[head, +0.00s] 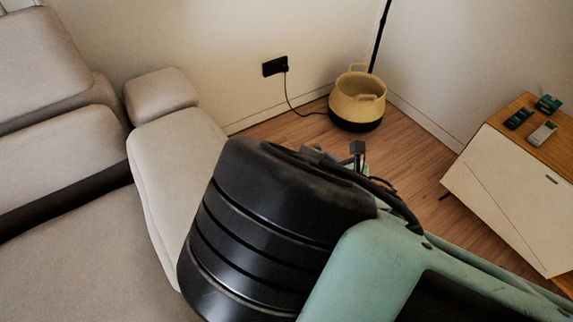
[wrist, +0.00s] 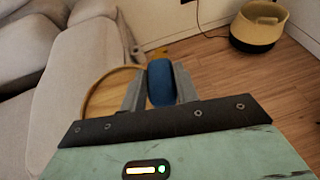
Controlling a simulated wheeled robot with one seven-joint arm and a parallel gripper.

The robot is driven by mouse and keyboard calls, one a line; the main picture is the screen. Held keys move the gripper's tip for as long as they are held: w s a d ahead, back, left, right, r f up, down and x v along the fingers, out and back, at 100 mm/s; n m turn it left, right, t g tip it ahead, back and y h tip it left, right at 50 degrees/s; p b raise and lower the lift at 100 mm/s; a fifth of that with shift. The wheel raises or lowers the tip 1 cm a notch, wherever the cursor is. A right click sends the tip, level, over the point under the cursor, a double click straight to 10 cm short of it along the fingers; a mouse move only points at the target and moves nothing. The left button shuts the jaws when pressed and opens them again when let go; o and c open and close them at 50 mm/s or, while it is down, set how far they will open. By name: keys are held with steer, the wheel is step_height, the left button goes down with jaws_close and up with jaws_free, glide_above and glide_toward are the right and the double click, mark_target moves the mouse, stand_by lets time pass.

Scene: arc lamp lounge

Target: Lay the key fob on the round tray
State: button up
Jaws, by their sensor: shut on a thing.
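My gripper (wrist: 159,80) is shut on the blue, rounded key fob (wrist: 160,84), which sits upright between the two grey fingers in the wrist view. The round tray (wrist: 96,98), light wood with a raised rim, lies below and to the left of the fingers, partly hidden behind them. The fob appears above the floor beside or over the tray's right edge; its exact height cannot be told. In the head view my arm hides the tray and the fob, and only a small dark part of my gripper (head: 357,150) shows.
A pale sofa (head: 175,150) fills the left side. A woven basket with a black base (head: 357,100) stands by the wall near a lamp pole (head: 381,35). A white cabinet (head: 510,190) with several small items on its wooden top stands at right. Wooden floor between is clear.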

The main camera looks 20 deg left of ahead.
steer(key=s+a+r+n+g+y+p, duration=0.1)
steer(key=s+a+r+n+p, duration=0.15)
steer(key=s+a+r, duration=0.35)
steer(key=shift+m+y, duration=0.3)
steer(key=shift+m, duration=0.05)
steer(key=f, duration=0.7)
steer(key=a+f, duration=0.1)
steer(key=f, duration=0.3)
steer(key=shift+w+f, duration=0.25)
steer(key=shift+f, duration=0.05)
steer(key=shift+f, duration=0.15)
steer(key=o, duration=1)
steer(key=shift+c, duration=0.2)
